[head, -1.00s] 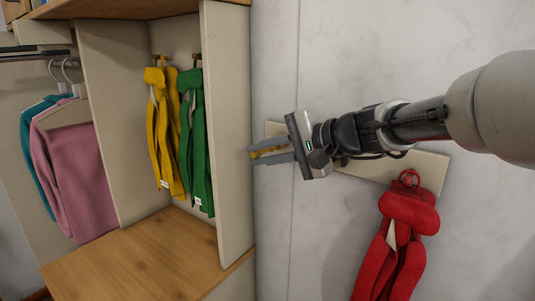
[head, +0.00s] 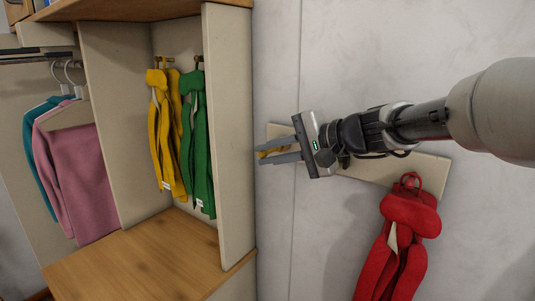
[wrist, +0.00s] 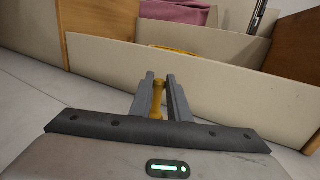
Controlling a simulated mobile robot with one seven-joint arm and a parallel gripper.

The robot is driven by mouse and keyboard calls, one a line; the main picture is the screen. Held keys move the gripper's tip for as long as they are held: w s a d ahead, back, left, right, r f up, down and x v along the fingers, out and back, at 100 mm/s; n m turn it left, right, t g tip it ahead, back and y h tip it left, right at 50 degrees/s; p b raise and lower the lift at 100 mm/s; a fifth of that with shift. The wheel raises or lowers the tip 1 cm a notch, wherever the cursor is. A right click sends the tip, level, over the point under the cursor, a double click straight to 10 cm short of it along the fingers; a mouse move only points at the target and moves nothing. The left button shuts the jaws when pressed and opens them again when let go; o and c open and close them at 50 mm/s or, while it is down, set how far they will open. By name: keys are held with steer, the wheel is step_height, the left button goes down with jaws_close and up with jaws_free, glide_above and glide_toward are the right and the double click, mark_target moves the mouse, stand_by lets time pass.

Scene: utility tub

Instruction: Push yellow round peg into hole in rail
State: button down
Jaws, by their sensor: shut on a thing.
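The yellow round peg (wrist: 157,98) is between the two fingers of my gripper (wrist: 160,85) in the wrist view, with its knobbed end toward the fingertips. In the head view my gripper (head: 278,152) is shut on the peg, and only a bit of yellow (head: 270,151) shows between the fingers. The rail (head: 362,172) is a pale board mounted on the wall, running behind my gripper and arm. My gripper is in front of its left part. The hole in the rail is hidden, and I cannot tell whether the peg touches the rail.
A red garment (head: 396,235) hangs from the rail's right end. To the left, a cabinet side panel (head: 229,140) stands close to my fingertips. Inside it hang a yellow garment (head: 163,135) and a green garment (head: 196,140). A wooden bench (head: 145,262) lies below.

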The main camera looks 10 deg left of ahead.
steer(key=shift+w, duration=0.2)
stand_by(0.7)
steer(key=c, duration=1.6)
jaws_free()
steer(key=shift+d, duration=0.1)
